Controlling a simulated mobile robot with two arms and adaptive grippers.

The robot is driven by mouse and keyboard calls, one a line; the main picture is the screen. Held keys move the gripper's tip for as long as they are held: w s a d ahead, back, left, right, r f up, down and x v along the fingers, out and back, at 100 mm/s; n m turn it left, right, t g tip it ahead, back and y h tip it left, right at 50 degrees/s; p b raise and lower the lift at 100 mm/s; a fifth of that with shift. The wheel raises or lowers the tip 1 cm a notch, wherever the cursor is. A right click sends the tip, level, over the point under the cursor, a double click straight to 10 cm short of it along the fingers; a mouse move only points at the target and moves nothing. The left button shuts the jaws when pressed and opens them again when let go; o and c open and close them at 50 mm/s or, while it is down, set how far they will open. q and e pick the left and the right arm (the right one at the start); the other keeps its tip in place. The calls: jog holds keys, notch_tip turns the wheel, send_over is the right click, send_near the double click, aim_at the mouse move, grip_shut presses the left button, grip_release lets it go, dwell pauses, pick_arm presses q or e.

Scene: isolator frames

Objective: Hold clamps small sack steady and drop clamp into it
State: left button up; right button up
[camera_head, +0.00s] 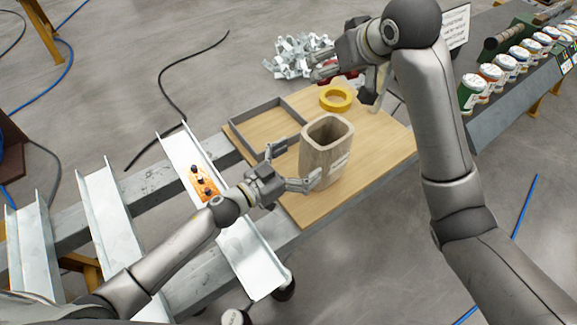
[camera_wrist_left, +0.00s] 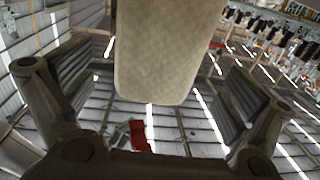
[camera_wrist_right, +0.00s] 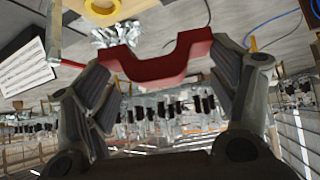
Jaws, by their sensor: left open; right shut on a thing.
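The clamps small sack (camera_head: 317,160), a beige open-topped bag with a printed label, stands upright on the wooden board. My left gripper (camera_head: 293,167) is open, with its fingers on either side of the sack's lower near-left part. In the left wrist view the sack (camera_wrist_left: 168,50) fills the top middle between the spread fingers, with gaps on both sides. My right gripper (camera_head: 340,80) is above and behind the sack, near the board's far edge. It is shut on a red U-shaped clamp (camera_wrist_right: 160,72), seen between its fingers in the right wrist view; the head view mostly hides it.
A yellow tape roll (camera_head: 336,99) lies on the board behind the sack. A grey open tray (camera_head: 262,112) is at the board's left. A pile of metal parts (camera_head: 297,56) lies beyond. Several cans (camera_head: 473,93) line a bench at right. Metal channels (camera_head: 108,215) are at left.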

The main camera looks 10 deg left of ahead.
pick_arm(q)
jog(key=x, duration=0.7)
jog(key=shift+w+d, duration=0.15)
jog(key=shift+d, duration=0.05)
